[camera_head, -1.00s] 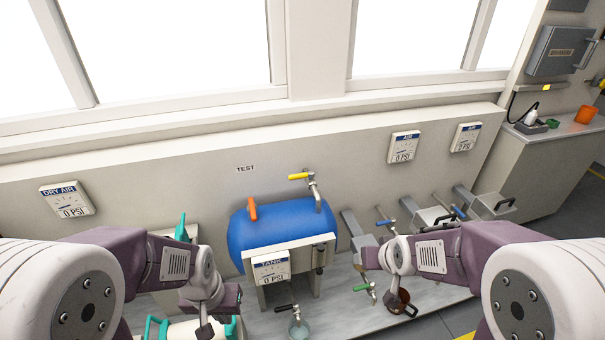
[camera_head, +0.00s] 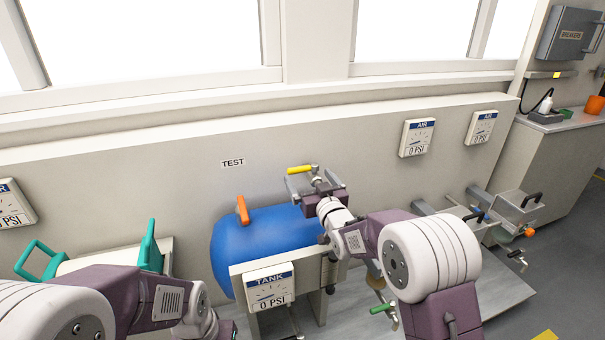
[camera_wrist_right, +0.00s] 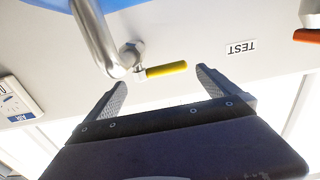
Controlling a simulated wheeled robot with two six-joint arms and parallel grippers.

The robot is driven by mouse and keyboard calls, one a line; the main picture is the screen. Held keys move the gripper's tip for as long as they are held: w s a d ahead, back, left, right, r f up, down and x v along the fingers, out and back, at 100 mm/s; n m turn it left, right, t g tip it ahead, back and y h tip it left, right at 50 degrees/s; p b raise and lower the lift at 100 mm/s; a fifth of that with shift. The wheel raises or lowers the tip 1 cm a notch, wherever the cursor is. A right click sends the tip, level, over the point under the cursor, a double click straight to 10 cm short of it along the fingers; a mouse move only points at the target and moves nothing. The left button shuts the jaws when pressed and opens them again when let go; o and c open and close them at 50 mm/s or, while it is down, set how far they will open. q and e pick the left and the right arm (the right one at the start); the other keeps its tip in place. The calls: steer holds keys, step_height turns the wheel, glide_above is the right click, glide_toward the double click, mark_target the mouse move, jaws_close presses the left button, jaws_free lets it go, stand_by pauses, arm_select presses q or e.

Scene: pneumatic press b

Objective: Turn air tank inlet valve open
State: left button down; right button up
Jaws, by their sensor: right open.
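The blue air tank (camera_head: 250,243) stands in front of the wall. A yellow valve handle (camera_head: 300,169) sits above its right end, near the wall; it also shows in the right wrist view (camera_wrist_right: 166,69), on a bent metal pipe (camera_wrist_right: 95,35). An orange handle (camera_head: 242,210) stands up on the tank's left part. My right gripper (camera_head: 312,182) is open at the yellow handle; in the right wrist view its fingers (camera_wrist_right: 160,85) spread apart, with the handle just beyond and between the tips, not gripped. My left gripper (camera_head: 222,328) is low at the bottom edge, its fingers hidden.
The TANK gauge (camera_head: 270,287) in front reads 0 PSI. A green-handled valve (camera_head: 383,308) is below my right arm. Teal handles (camera_head: 148,247) stand left of the tank. Metal fittings (camera_head: 515,207) and a counter (camera_head: 560,127) are at right.

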mark_target(304, 171)
steer(key=shift+b+x, duration=0.6)
steer(key=shift+x, duration=2.65)
steer(key=shift+f, duration=0.1)
steer(key=c, duration=1.8)
steer(key=shift+c, duration=0.2)
